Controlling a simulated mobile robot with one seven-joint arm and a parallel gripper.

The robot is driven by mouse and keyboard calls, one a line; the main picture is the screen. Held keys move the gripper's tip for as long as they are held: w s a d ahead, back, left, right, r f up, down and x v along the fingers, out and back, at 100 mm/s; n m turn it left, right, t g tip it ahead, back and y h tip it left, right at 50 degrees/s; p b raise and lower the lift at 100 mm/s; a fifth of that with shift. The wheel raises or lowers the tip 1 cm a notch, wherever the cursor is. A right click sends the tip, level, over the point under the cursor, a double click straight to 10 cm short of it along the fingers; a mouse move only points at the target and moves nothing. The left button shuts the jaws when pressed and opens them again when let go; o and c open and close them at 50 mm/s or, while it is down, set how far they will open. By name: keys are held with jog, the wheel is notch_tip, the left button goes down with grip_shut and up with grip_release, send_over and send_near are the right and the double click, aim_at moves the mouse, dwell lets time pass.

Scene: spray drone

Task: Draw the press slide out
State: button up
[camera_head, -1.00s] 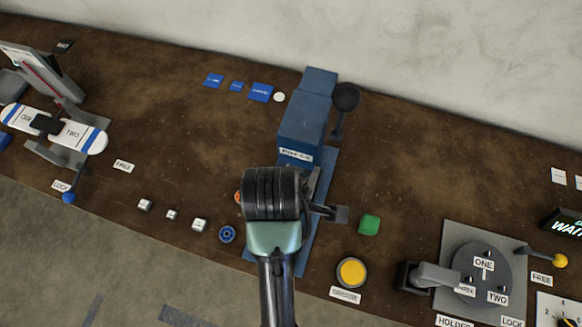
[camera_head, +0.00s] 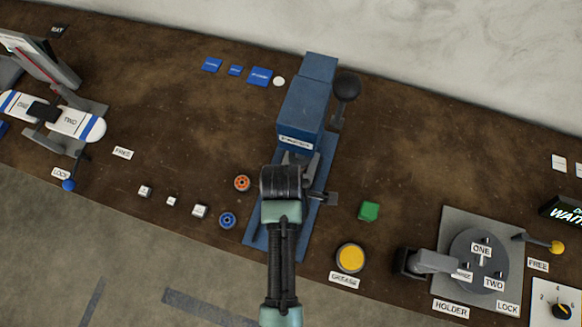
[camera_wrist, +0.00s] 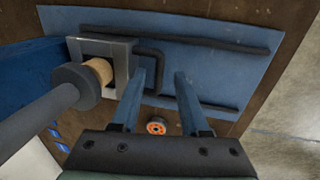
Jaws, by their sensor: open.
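The blue press (camera_head: 303,112) stands on a blue base plate (camera_head: 263,228) at the middle of the table, with a black-knobbed lever on its right. In the wrist view the grey press slide (camera_wrist: 121,60) lies between dark rails on the plate (camera_wrist: 215,55). A tan cylinder (camera_wrist: 101,70) sits in it under the press's round ram. A dark U-shaped handle (camera_wrist: 160,72) sticks out of the slide. My gripper (camera_wrist: 160,76) is open, its two blue fingers appearing on either side of the handle's outer bar. Contact cannot be told. In the head view my arm hides the fingers and handle.
An orange ring (camera_head: 242,183) and a blue ring (camera_head: 227,221) lie left of the plate. A green block (camera_head: 369,211) and a yellow grease pot (camera_head: 350,257) lie right. A turntable holder (camera_head: 462,262) stands farther right.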

jog(key=shift+w+f, duration=0.1)
jog(key=shift+f, duration=0.15)
grip_shut()
dwell(1.4)
